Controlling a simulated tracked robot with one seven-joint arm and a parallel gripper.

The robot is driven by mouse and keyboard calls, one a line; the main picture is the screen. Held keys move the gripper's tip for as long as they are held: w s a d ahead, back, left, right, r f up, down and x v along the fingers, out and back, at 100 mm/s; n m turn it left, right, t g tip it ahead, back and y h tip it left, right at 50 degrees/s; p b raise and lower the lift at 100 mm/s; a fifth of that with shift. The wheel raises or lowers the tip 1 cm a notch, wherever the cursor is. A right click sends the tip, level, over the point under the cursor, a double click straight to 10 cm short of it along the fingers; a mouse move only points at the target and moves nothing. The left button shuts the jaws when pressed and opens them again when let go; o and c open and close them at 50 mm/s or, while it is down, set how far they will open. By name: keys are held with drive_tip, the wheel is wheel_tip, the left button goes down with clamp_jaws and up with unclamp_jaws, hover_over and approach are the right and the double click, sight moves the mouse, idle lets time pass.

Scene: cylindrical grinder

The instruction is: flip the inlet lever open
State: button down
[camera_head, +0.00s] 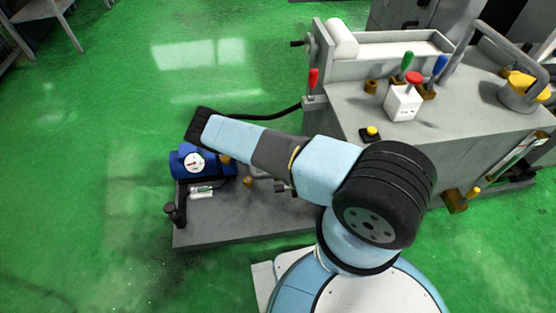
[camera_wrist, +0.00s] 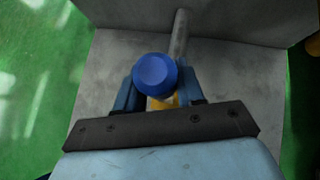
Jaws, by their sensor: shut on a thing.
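In the wrist view, a round blue knob (camera_wrist: 155,72), apparently the end of the inlet lever, sits between the two blue fingers of my gripper (camera_wrist: 160,88). The fingers are closed on it from the left and right. A yellow, brass-like part (camera_wrist: 165,101) shows just below the knob. A grey pipe (camera_wrist: 179,36) runs from behind the knob to a grey wall. The rest of the lever is hidden under the knob and gripper.
A blue pump with a round gauge (camera_head: 194,161) stands on the low grey base plate (camera_head: 215,236). The grinder cabinet (camera_head: 465,125), with several coloured levers and a white box (camera_head: 403,103) on top, stands to the right. Green floor (camera_head: 90,150) is clear at left.

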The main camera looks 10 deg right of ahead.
drive_tip(key=shift+a, duration=0.35)
drive_tip(key=c, duration=1.1)
unclamp_jaws()
drive_tip(key=o, duration=0.3)
drive_tip(key=shift+d, duration=0.2)
drive_tip(key=v, duration=1.3)
drive_tip(key=shift+s+a+r, duration=0.1)
drive_tip(key=shift+a+r, duration=0.15)
drive_tip(key=shift+a, duration=0.05)
